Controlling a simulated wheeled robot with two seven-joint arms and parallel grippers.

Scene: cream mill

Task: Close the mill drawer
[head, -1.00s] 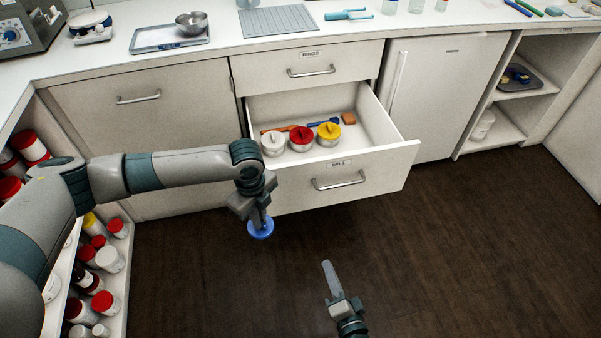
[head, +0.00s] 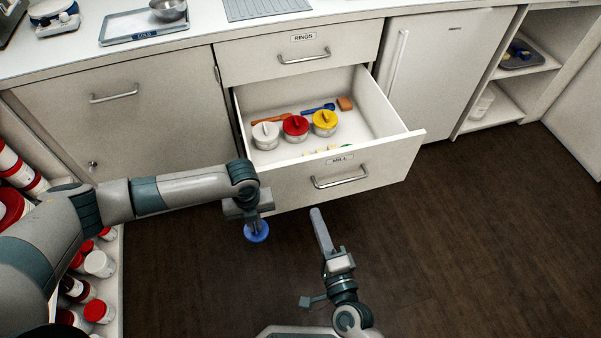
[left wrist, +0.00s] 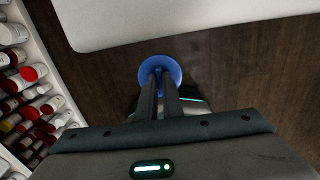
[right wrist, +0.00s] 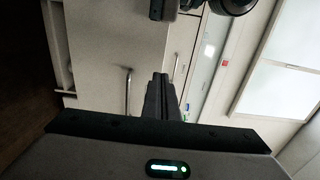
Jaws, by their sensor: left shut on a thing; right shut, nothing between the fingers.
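The mill drawer (head: 385,170), labelled MILL, is pulled open below the closed RINGS drawer. It has a metal bar handle (head: 340,182) and holds white, red and yellow lidded jars. My right gripper (head: 317,214) is shut and empty, just in front of and below the drawer front, apart from the handle. In the right wrist view its fingers (right wrist: 158,82) are together. My left gripper (head: 254,216) is shut on a blue disc-shaped thing (head: 257,232), hanging by the drawer's front left corner. The blue thing also shows in the left wrist view (left wrist: 160,66).
Orange and blue tools and an orange block (head: 345,103) lie in the drawer's back. A white fridge (head: 444,85) stands right of the drawer. A shelf of red- and white-lidded jars (head: 100,264) is at the left. The dark floor at the right is clear.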

